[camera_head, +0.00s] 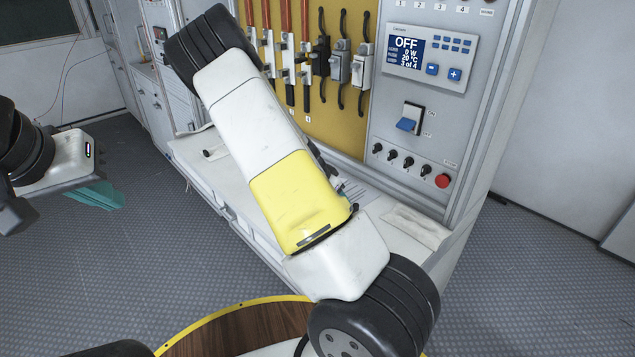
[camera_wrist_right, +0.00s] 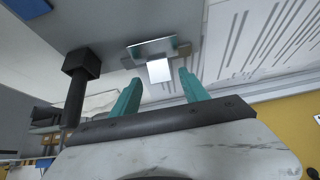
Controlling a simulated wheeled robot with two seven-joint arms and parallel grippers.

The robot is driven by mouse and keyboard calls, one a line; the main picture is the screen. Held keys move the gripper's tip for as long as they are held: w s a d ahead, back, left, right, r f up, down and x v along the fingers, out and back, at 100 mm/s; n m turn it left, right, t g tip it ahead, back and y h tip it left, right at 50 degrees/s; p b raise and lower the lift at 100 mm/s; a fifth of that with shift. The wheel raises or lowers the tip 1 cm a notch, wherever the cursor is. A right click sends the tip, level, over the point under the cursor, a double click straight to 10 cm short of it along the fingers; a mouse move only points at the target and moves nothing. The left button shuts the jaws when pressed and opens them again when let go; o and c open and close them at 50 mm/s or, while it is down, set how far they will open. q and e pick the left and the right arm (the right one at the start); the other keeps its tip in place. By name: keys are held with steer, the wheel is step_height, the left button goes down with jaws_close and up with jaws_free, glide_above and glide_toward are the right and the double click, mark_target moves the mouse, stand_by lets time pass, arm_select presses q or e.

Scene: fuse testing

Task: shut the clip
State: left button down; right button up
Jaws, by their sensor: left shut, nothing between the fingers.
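My left gripper (camera_head: 97,195) is shut and empty over the floor at the left in the head view, far from the board. In the right wrist view my right gripper (camera_wrist_right: 160,77) is open, with its two teal fingers apart. A pale rectangular tab on a grey bracket (camera_wrist_right: 158,70) appears ahead, between the fingertips; I cannot tell whether it is the clip or whether they touch. In the head view my right arm hides the right gripper. Clip-like holders (camera_head: 341,65) stand on the yellow board (camera_head: 350,25); I cannot tell which is the task's clip.
A control panel with an OFF display (camera_head: 431,57), a blue rocker switch (camera_head: 407,124) and a red button (camera_head: 442,181) is right of the board. A pale ledge (camera_head: 405,250) runs below. In the right wrist view a black post (camera_wrist_right: 76,95) stands left of the fingers.

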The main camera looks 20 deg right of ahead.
steer(key=v, duration=0.7)
steer(key=shift+a+r, duration=0.15)
steer(key=shift+r, duration=0.2)
steer(key=s+a+r+n+y, duration=0.65)
steer(key=s+a+r, duration=0.25)
steer(key=a+r, duration=0.15)
steer(key=s+a+r+n+t+y, duration=0.1)
steer(key=s+a+r+n+t, duration=0.1)
steer(key=s+r+n, duration=0.2)
steer(key=s+a+r+n+t+y, duration=0.1)
steer(key=s+r+n, duration=0.3)
steer(key=s+r, duration=0.6)
steer(key=shift+a+r+t, duration=0.3)
steer(key=shift+a+t, duration=0.1)
steer(key=shift+a, duration=0.4)
steer(key=shift+s, duration=0.1)
stand_by(0.4)
